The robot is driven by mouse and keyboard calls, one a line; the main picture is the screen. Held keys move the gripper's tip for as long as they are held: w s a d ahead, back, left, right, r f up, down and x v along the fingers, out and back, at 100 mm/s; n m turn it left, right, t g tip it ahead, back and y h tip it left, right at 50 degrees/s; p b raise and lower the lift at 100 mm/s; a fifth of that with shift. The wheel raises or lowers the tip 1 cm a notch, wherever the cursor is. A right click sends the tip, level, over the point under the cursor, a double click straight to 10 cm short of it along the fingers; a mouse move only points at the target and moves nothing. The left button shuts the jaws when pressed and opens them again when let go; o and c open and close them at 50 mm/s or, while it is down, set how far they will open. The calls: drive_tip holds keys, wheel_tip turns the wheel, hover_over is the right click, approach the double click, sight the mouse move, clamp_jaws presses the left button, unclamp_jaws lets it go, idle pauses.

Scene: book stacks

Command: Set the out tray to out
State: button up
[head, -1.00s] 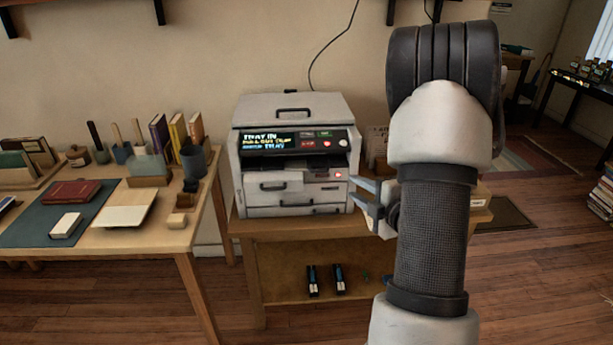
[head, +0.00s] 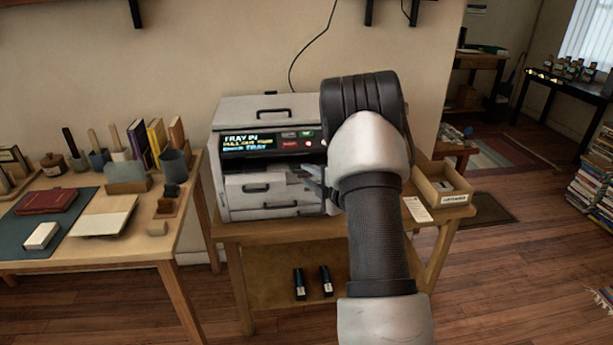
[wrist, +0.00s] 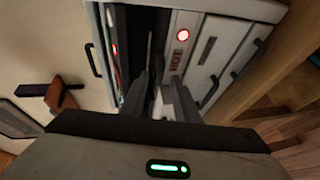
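A grey printer (head: 228,185) stands on a low wooden stand. Its lit panel (head: 262,141) reads "TRAY IN" with a line about pulling out a tray. Below the panel is a dark slot, and below that are drawer fronts with black handles. The out tray is not seen sticking out; I cannot clearly pick out its edge. My gripper (head: 314,181) is at the printer's right front, its fingers apart with nothing seen between them. Contact cannot be told.
A desk (head: 120,246) with books, cups and a mat stands at the left. A small labelled box (head: 452,198) and a card (head: 417,209) sit on the stand right of the printer. Open floor lies at the right.

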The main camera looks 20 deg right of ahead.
drive_tip(key=shift+x, duration=0.85)
drive_tip(key=shift+c, duration=0.4)
clamp_jaws()
